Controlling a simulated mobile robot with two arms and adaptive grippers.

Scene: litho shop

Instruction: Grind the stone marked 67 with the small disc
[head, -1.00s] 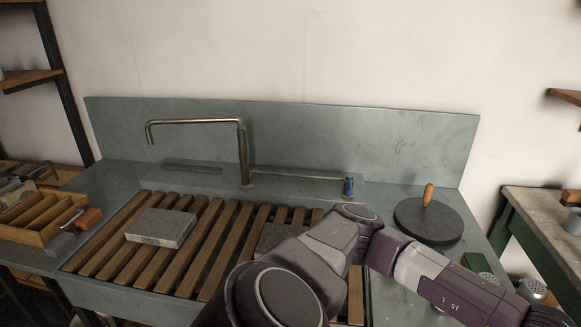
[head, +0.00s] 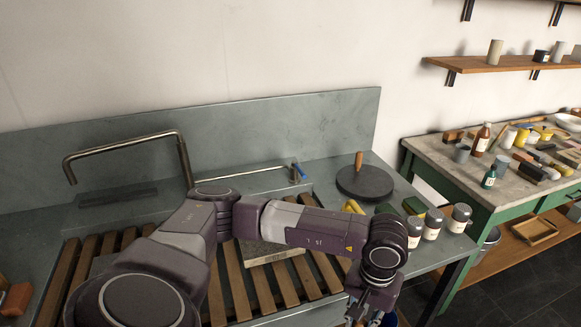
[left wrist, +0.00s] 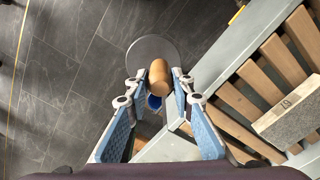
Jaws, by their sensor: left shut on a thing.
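My left gripper (left wrist: 157,90) is shut on the wooden handle (left wrist: 160,74) of a round grey disc (left wrist: 150,50). It holds the disc past the front edge of the sink, over the floor in the left wrist view. In the head view the gripper (head: 366,305) is at the bottom edge and the disc cannot be made out. The stone marked 67 (left wrist: 285,122) lies on the wooden slats. In the head view a stone (head: 275,256), probably the same one, is partly hidden behind my left arm. My right gripper is not in view.
A larger dark disc (head: 364,184) with an upright wooden handle rests on the counter's right end. Shaker cans (head: 459,218) and a green block (head: 413,206) stand in front of it. A bent tap (head: 120,146) rises behind the slats. A cluttered bench (head: 455,180) stands to the right.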

